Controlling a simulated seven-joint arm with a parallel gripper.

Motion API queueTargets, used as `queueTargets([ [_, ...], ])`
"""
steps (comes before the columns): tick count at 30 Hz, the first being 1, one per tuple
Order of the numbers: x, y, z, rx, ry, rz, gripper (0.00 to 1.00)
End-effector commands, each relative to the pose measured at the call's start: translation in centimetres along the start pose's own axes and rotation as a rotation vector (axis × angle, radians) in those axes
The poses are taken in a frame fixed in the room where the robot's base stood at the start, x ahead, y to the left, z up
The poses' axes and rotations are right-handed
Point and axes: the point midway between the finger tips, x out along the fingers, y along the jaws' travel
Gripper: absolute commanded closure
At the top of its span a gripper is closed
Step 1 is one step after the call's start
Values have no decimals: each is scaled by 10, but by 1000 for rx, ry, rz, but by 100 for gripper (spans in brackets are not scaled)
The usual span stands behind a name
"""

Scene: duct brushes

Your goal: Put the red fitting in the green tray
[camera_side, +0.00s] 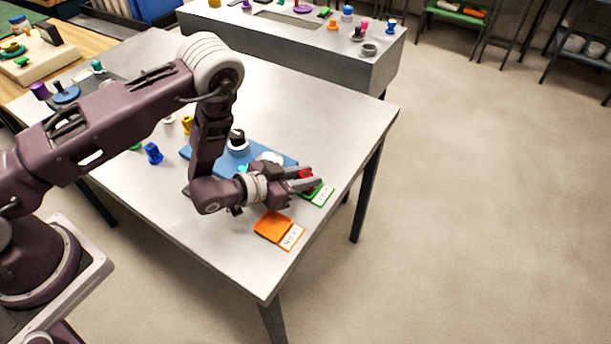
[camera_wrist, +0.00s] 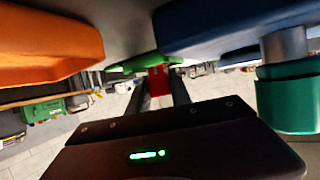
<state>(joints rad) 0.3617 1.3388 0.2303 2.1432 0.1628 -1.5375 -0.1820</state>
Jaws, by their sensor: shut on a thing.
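My gripper (camera_side: 308,180) reaches out over the table's right side, shut on the red fitting (camera_side: 305,174). In the wrist view the red fitting (camera_wrist: 158,80) sits between the two dark fingers of my gripper (camera_wrist: 160,92). The green tray (camera_side: 322,196), with a white label, is just below and beside the fingertips, partly hidden by them. It also shows in the wrist view as a green edge (camera_wrist: 128,66) close to the fitting. I cannot tell whether the fitting touches the tray.
An orange tray (camera_side: 271,226) with a white label lies nearer the front. A blue board (camera_side: 197,153) with a black-and-white fitting (camera_side: 238,140) lies behind my gripper. A teal fitting (camera_wrist: 291,95) is close in the wrist view. Blue (camera_side: 153,153) and yellow (camera_side: 187,124) fittings stand farther left.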

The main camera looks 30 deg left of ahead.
Motion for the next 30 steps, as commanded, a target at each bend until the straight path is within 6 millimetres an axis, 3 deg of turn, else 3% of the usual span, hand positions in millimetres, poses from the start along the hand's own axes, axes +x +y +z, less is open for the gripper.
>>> queueTargets([
  [9,1,0,3,-1,1,-1,100],
  [10,1,0,2,0,0,-1,69],
  [12,1,0,2,0,0,-1,56],
  [13,1,0,2,0,0,-1,53],
  [19,-3,-1,0,0,0,-3,53],
  [30,-70,-1,1,-1,-3,-2,53],
])
